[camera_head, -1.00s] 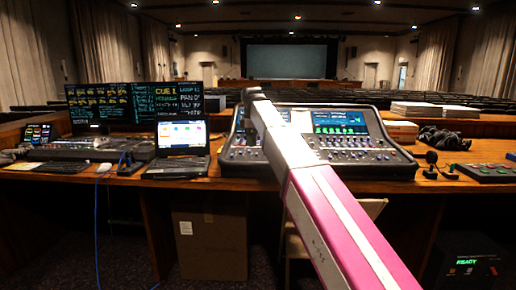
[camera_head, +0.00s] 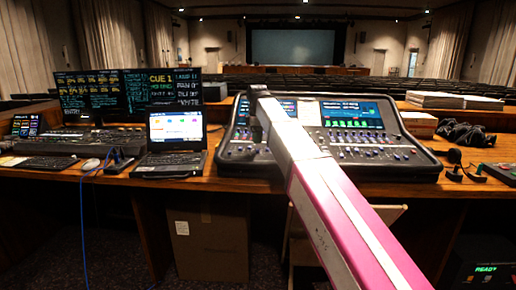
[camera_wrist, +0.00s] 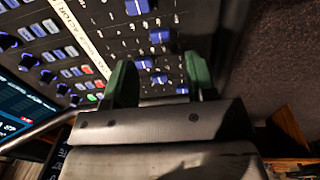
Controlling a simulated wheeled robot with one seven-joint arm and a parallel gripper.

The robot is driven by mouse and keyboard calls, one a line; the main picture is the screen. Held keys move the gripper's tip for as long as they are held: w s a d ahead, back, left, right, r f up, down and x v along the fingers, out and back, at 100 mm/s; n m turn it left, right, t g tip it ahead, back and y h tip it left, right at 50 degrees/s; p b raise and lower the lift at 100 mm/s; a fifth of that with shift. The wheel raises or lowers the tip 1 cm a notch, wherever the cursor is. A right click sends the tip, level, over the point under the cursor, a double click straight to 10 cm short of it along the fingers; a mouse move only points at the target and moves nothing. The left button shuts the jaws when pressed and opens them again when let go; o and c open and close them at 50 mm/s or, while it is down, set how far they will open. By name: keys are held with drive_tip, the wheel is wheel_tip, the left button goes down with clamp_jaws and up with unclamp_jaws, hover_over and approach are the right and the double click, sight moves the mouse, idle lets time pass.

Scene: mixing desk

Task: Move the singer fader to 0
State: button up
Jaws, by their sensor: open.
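The mixing console (camera_head: 425,170) stands on the desk with lit screens, knobs and rows of faders. My arm reaches over its left half in the head view and covers part of the panel. In the wrist view my gripper (camera_wrist: 160,80) is open, with its two green fingers apart over the console panel. Several blue fader caps (camera_wrist: 160,36) lie in a line beyond and between the fingers. I cannot tell whether the fingers touch any cap. A white label strip (camera_wrist: 82,38) runs beside them, its lettering only partly readable. I cannot tell which cap is the singer fader.
A laptop (camera_head: 178,127) stands left of the console, with monitors (camera_head: 105,90) behind it. A mouse (camera_head: 91,164) and keyboard (camera_head: 40,163) lie further left. Headphones (camera_head: 465,135) and a button box (camera_head: 503,172) are at the right. A cardboard box (camera_head: 207,240) stands under the desk.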

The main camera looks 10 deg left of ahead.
sight(259, 147)
drive_tip(key=shift+w+f, duration=0.15)
drive_tip(key=shift+f, duration=1.2)
drive_tip(key=shift+w+f, duration=0.15)
drive_tip(key=shift+f, duration=1.2)
clamp_jaws()
drive_tip(key=w, duration=0.5)
drive_tip(key=shift+w+a+r, duration=0.15)
drive_tip(key=shift+w+r, duration=0.05)
drive_tip(key=shift+r, duration=0.1)
drive_tip(key=shift+s, duration=0.1)
unclamp_jaws()
